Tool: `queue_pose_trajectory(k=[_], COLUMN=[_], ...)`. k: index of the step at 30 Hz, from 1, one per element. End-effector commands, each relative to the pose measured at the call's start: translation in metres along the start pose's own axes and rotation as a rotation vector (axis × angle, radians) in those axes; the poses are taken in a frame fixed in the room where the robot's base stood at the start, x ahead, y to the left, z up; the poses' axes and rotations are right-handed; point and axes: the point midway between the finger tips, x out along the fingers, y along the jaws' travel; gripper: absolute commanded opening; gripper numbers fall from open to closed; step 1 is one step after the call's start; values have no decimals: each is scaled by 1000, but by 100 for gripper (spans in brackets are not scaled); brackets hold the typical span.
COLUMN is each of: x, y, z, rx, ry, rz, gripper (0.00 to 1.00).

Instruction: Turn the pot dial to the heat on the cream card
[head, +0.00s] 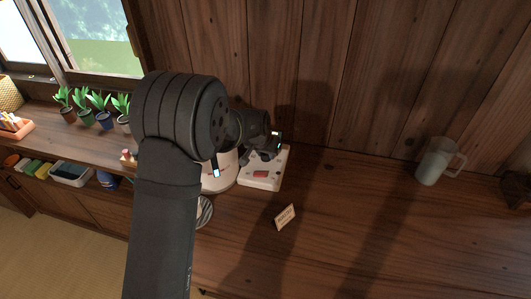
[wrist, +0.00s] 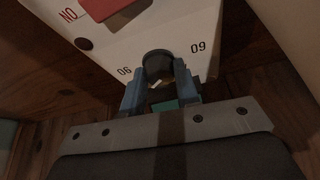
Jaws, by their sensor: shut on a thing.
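My gripper (wrist: 159,88) is shut on a dark round dial (wrist: 157,64) in the wrist view, with one blue finger on each side of it. The dial sits on a white panel (wrist: 190,25) printed with 06, 09 and a red NO. A light mark shows on the dial's near side; its exact setting is unclear. In the head view, the white panel (head: 259,184) lies on the wooden counter, and my arm and wrist hide the dial. The small cream card (head: 285,217) stands tilted in front; its writing is too small to read.
A round white object (head: 220,180) stands beside the panel, partly behind my arm. A frosted mug (head: 435,162) stands at the right by the wooden wall. Potted plants (head: 103,118) line the left shelf.

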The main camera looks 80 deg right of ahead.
Motion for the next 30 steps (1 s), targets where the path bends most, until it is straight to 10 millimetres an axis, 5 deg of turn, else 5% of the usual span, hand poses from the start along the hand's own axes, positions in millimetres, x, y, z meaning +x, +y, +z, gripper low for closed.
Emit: queue_pose_trajectory(k=[20,21,23,30], x=[0,0,0,0], y=[-1,-1,-1,-1], z=[0,0,0,0], rx=[133,133,133,133], ry=[2,2,2,2], rz=[55,55,55,55], gripper=[6,37,49,51])
